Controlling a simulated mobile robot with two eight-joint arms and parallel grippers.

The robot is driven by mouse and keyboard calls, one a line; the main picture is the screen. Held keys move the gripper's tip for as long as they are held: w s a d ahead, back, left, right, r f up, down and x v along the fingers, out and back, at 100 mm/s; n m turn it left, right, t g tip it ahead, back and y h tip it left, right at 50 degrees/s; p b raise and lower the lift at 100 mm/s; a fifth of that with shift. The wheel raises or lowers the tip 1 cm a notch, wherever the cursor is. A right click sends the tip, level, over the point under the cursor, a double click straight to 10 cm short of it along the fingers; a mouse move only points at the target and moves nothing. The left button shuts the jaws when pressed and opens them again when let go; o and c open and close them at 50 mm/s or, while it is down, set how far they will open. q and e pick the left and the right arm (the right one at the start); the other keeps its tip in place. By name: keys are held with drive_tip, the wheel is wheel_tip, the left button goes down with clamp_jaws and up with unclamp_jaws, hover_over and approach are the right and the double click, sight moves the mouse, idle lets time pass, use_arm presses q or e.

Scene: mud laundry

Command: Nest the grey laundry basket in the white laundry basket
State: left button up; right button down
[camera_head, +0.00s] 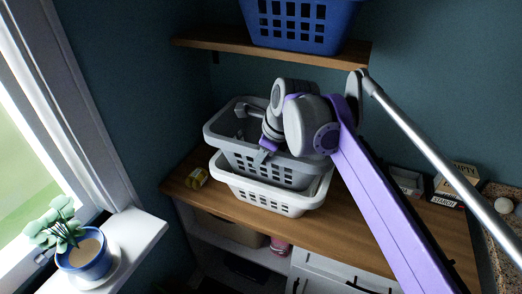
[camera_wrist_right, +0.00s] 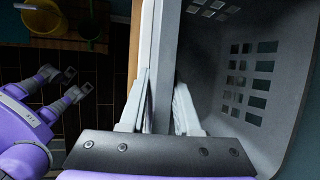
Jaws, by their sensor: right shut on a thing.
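The grey laundry basket (camera_head: 242,158) is upright above and partly inside the white laundry basket (camera_head: 262,196) on the wooden counter. Its lower part is hidden behind the white basket's front rim; I cannot tell whether it rests on the bottom. My right gripper (camera_head: 265,153) is shut on the grey basket's near wall, and my arm hides its right side. In the right wrist view the fingers (camera_wrist_right: 164,84) straddle the wall, with the grey basket's inside (camera_wrist_right: 215,75) to the right. My left gripper is not in the head view.
A blue basket (camera_head: 298,24) stands on the shelf (camera_head: 225,41) above. A small yellow item (camera_head: 197,178) lies left of the baskets. Boxes (camera_head: 454,182) stand at the counter's right. A potted plant (camera_head: 85,258) is on the windowsill. The counter front (camera_head: 345,232) is clear.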

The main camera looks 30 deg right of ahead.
wheel_tip(320, 180, down, 4)
drive_tip(key=shift+s+r+b, duration=0.1)
drive_tip(key=shift+r+b, duration=0.15)
drive_tip(key=shift+b, duration=0.55)
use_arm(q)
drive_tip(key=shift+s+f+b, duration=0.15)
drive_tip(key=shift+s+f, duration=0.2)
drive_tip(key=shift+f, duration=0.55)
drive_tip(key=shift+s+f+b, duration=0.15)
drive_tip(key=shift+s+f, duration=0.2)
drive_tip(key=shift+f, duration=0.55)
use_arm(e)
drive_tip(key=shift+f, duration=0.6)
unclamp_jaws()
drive_tip(key=shift+a, duration=0.1)
